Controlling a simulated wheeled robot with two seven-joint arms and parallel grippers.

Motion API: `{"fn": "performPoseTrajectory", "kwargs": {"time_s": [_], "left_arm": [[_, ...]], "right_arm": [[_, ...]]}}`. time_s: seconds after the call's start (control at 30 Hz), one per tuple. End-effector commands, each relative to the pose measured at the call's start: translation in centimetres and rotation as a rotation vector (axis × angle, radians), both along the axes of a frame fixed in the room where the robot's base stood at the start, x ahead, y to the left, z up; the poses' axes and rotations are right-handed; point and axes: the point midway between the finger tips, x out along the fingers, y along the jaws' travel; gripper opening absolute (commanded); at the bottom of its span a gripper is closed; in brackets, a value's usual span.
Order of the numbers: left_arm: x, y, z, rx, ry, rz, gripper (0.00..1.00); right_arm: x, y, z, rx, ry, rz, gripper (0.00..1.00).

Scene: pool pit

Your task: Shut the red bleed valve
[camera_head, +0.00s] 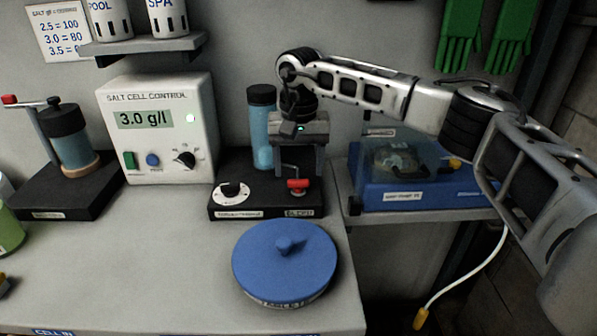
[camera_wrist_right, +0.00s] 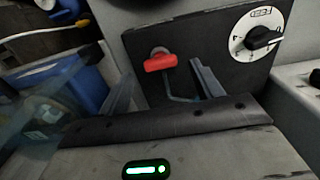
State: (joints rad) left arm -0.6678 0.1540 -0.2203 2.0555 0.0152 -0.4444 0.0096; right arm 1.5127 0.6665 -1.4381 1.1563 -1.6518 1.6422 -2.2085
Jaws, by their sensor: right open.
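The red bleed valve (camera_head: 298,185) has a short red handle on the right part of a black base plate (camera_head: 262,211), above a small label. Its handle lies about crosswise in the head view. In the right wrist view the red handle (camera_wrist_right: 160,62) shows beside a round knob mount, with a thin metal rod below it. My right gripper (camera_head: 300,160) reaches down just behind and above the valve. Its two fingers (camera_wrist_right: 163,82) are spread, with the handle between and just beyond their tips. I cannot tell whether they touch it. My left gripper is not in view.
A white dial with a black knob (camera_head: 231,192) sits left of the valve. A blue bottle (camera_head: 262,140) stands behind. A blue-lidded round tub (camera_head: 284,262) stands in front. The salt cell control box (camera_head: 158,125) is left, a blue case (camera_head: 415,190) right.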

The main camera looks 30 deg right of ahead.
Motion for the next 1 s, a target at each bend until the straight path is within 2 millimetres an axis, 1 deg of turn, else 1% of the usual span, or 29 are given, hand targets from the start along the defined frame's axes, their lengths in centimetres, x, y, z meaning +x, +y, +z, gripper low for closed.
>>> {"fn": "performPoseTrajectory", "kwargs": {"time_s": [0.03,0.1,0.2,0.33,0.57,0.6,0.67,0.7,0.73,1.0], "left_arm": [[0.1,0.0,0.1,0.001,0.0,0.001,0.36],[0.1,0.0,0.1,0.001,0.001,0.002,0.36],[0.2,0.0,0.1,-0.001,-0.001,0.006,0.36],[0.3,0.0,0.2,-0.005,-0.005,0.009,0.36],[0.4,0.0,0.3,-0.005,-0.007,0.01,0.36],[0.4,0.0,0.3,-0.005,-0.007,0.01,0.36],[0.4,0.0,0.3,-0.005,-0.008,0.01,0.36],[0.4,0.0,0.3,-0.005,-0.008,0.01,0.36],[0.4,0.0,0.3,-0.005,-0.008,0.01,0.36],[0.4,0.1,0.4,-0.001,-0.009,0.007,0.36]], "right_arm": [[0.0,0.0,-0.7,0.0,0.001,0.0,0.65],[0.0,0.0,-1.5,0.0,0.001,-0.001,0.65],[0.0,0.0,-2.3,0.0,-0.001,0.0,0.65],[0.0,0.0,-2.8,0.0,-0.001,0.0,0.65],[0.0,0.0,-2.8,0.0,-0.001,0.0,0.65],[0.0,0.0,-2.8,0.0,-0.001,0.0,0.54],[0.0,0.0,-2.8,0.0,-0.001,0.0,0.38],[0.0,0.0,-2.8,0.0,-0.001,-0.001,0.27],[0.0,0.0,-2.8,0.0,-0.001,0.0,0.21],[0.0,0.0,-2.7,0.0,-0.001,-0.016,0.21]]}}
